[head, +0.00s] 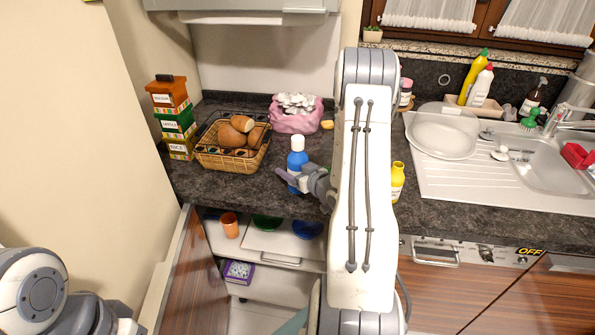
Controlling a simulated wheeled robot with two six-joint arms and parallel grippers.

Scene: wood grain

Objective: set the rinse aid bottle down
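The blue bottle with a white cap (297,158), which I take for the rinse aid, stands upright at the front of the dark counter (235,191). My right gripper (292,180) reaches it from the right, low on its body. One finger crosses in front of the bottle, and the grip looks closed on it. The far finger is hidden. I cannot tell whether the bottle's base touches the counter. My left arm shows at the bottom left; its gripper is mostly cut off by the frame edge.
A yellow bottle (397,182) stands right of my arm. Below, an open cabinet holds an orange cup (230,225). The sink (545,172) is at right.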

